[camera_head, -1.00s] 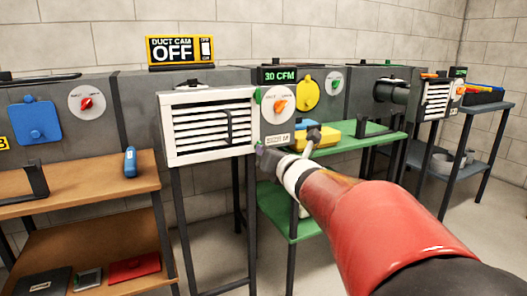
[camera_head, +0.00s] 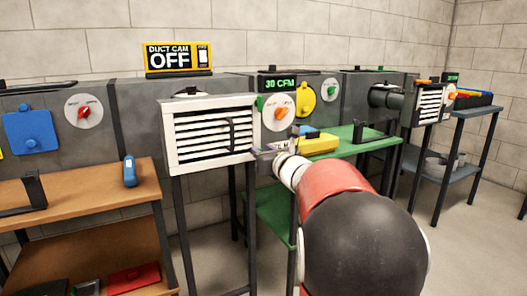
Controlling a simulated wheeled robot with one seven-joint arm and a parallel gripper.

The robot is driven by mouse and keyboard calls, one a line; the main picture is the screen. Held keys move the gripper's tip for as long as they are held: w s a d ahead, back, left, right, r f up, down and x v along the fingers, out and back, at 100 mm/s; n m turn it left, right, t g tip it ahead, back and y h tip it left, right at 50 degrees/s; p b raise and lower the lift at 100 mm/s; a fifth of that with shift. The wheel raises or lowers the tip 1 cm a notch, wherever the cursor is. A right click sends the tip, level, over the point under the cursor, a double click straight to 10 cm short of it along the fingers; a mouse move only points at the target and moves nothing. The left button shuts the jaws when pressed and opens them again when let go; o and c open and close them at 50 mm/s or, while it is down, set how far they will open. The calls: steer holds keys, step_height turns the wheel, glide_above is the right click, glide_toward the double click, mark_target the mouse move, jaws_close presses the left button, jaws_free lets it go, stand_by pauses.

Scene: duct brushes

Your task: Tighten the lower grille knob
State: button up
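The white louvred grille (camera_head: 212,134) is on the front of the grey duct, left of centre, with a dark handle (camera_head: 231,135) on its face. A green knob (camera_head: 260,103) shows at its upper right edge. The lower knob cannot be made out; my gripper covers the grille's lower right corner. My gripper (camera_head: 262,152) is at that corner, its fingers small and partly merged with the purplish and grey shapes there. Whether it touches a knob, or is open or shut, I cannot tell.
An orange dial (camera_head: 281,113) and a yellow round cover (camera_head: 305,98) are right of the grille. A green table (camera_head: 350,140) holds a yellow object (camera_head: 316,145). A wooden bench (camera_head: 85,185) with a blue device (camera_head: 130,171) stands left. The sign (camera_head: 178,57) reads OFF.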

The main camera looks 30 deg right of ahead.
jaws_close()
